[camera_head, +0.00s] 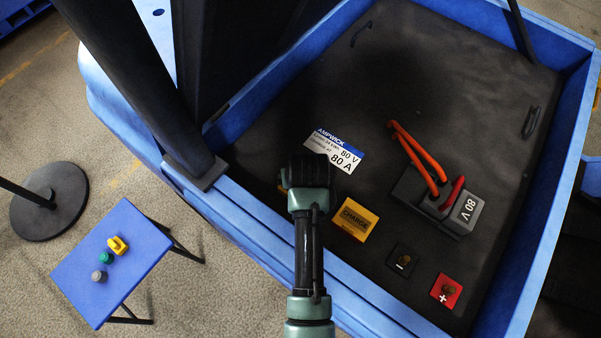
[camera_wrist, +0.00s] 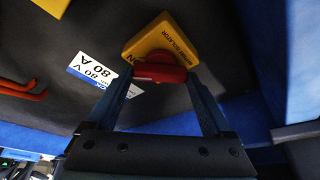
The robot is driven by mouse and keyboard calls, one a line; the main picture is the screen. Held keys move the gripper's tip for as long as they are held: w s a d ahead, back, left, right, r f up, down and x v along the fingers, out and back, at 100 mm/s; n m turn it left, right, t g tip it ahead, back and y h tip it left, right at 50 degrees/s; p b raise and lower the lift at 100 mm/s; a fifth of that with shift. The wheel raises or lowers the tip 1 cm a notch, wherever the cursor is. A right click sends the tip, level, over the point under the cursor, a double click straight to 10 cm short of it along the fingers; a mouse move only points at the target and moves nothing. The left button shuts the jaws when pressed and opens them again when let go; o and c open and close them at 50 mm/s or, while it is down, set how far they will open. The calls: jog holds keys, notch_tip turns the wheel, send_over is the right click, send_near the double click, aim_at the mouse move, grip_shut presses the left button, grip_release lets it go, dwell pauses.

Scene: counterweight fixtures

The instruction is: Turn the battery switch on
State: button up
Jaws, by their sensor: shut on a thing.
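The battery switch is a red knob (camera_wrist: 160,73) on a yellow housing (camera_wrist: 158,40) with black lettering that reads like "isolator" and "ON", seen in the wrist view. The knob's bar lies roughly crosswise in that view. My gripper (camera_wrist: 159,80) has one finger at each end of the red knob and is shut on it. In the head view my gripper (camera_head: 308,170) reaches into the blue-walled bay and hides nearly all of the switch.
A white label (camera_head: 335,150) reads 80 V, 80 A. A yellow charge plate (camera_head: 354,219), a black minus terminal (camera_head: 402,260), a red plus terminal (camera_head: 446,291) and a grey 80 V connector (camera_head: 462,212) with orange cables (camera_head: 415,155) lie right of my arm. Blue walls (camera_head: 553,190) enclose the bay.

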dwell(0.4)
jog(key=o, duration=1.1)
jog(key=shift+o, duration=0.2)
jog(key=v, duration=1.3)
